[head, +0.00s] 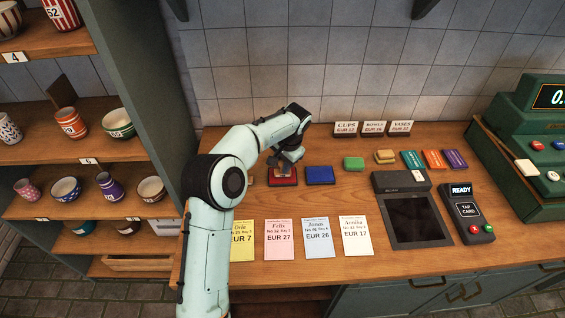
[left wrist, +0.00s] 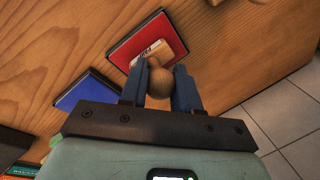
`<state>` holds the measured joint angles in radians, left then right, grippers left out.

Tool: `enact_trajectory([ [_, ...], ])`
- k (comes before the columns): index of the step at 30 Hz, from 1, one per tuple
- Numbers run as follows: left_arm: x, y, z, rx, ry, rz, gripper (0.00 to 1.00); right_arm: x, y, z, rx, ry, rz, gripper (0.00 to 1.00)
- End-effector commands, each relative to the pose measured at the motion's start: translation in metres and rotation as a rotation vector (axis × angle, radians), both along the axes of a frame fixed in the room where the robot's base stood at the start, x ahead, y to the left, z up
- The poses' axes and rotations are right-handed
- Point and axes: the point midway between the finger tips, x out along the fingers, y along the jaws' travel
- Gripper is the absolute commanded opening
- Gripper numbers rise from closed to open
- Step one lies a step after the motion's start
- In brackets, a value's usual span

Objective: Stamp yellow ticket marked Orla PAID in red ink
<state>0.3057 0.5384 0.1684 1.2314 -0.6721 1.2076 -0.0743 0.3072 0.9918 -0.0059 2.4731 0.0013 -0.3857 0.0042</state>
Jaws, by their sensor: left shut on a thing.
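The yellow ticket marked Orla (head: 242,241) lies on the counter, its left part hidden behind my left arm. The red ink pad (head: 275,181) lies farther back; it also shows in the left wrist view (left wrist: 125,45). My left gripper (head: 287,162) is over the red pad, shut on the round wooden knob of a stamp (left wrist: 159,82). The stamp's pale labelled base (left wrist: 152,52) is over the red pad. I cannot tell whether it touches the ink. My right gripper is not in view.
A blue ink pad (head: 320,176) lies just right of the red one. Pink (head: 279,240), blue (head: 318,238) and white (head: 355,236) tickets lie right of the yellow one. A dark tray device (head: 412,217) and card reader (head: 467,214) stand farther right. Pottery shelves (head: 75,150) stand left.

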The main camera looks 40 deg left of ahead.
Motion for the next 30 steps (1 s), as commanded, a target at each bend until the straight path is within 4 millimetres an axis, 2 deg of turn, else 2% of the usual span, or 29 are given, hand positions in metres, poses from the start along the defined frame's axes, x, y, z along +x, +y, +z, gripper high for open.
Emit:
enact_trajectory([
  [11, 0.000, 0.000, 0.002, -0.002, 0.004, 0.000, 0.12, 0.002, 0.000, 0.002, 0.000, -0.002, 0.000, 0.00],
  [30, 0.001, 0.000, 0.054, 0.000, -0.001, 0.000, 0.12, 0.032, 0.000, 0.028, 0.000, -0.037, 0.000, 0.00],
])
